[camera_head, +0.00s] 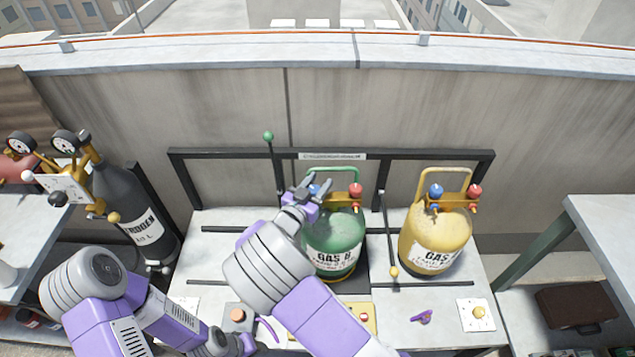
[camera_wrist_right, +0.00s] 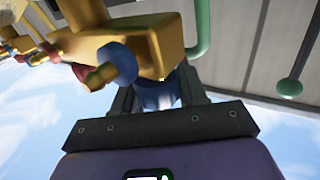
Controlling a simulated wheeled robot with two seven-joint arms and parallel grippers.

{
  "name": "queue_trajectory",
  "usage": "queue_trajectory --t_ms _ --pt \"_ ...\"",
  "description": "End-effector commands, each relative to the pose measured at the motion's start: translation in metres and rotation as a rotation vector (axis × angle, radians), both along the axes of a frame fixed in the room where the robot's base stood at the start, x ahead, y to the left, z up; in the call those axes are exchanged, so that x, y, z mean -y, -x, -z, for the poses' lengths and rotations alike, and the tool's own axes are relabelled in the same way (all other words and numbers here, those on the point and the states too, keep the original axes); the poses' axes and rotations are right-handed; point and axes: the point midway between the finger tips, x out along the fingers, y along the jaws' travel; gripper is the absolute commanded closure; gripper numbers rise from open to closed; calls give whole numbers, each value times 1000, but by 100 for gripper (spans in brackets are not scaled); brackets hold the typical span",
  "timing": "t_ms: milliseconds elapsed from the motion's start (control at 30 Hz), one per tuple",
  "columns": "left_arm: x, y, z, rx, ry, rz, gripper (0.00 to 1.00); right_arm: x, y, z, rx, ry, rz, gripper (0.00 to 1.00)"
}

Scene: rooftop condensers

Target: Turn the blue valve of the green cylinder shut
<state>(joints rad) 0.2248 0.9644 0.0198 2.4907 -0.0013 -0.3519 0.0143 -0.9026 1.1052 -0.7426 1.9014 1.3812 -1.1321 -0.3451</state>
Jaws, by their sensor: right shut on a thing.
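The green cylinder (camera_head: 338,232), labelled as gas, stands upright on the rack table in the middle of the head view. A brass manifold on its top carries the blue valve (camera_head: 314,189) on the left and a red valve (camera_head: 355,190) on the right. My right gripper (camera_head: 319,187) reaches the blue valve from the front left and is shut on it. In the right wrist view the blue valve (camera_wrist_right: 157,97) sits between the two fingers, partly hidden by them. My left gripper (camera_head: 232,345) is low at the bottom edge; its fingers do not show clearly.
A yellow cylinder (camera_head: 434,240) with its own blue and red valves stands to the right. A dark nitrogen cylinder (camera_head: 133,213) with gauges stands at left. A green-knobbed rod (camera_head: 268,137) rises behind the table. A small purple item (camera_head: 422,317) lies at the front.

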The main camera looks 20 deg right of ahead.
Motion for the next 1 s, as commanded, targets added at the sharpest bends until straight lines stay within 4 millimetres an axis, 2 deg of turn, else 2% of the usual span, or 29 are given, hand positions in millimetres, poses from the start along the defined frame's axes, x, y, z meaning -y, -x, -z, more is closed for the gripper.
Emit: queue_trajectory --t_ms 200,400,700,1000 --pt "0 0 -16 0 0 0 57 2 1 -1 -1 -3 151 89" --pt "0 0 -22 0 0 0 57 3 4 1 -2 -4 329 89" --pt "0 0 -19 0 0 0 57 5 9 3 -3 -6 568 89" --pt "0 0 -14 0 0 0 57 5 12 2 -3 -3 711 89"
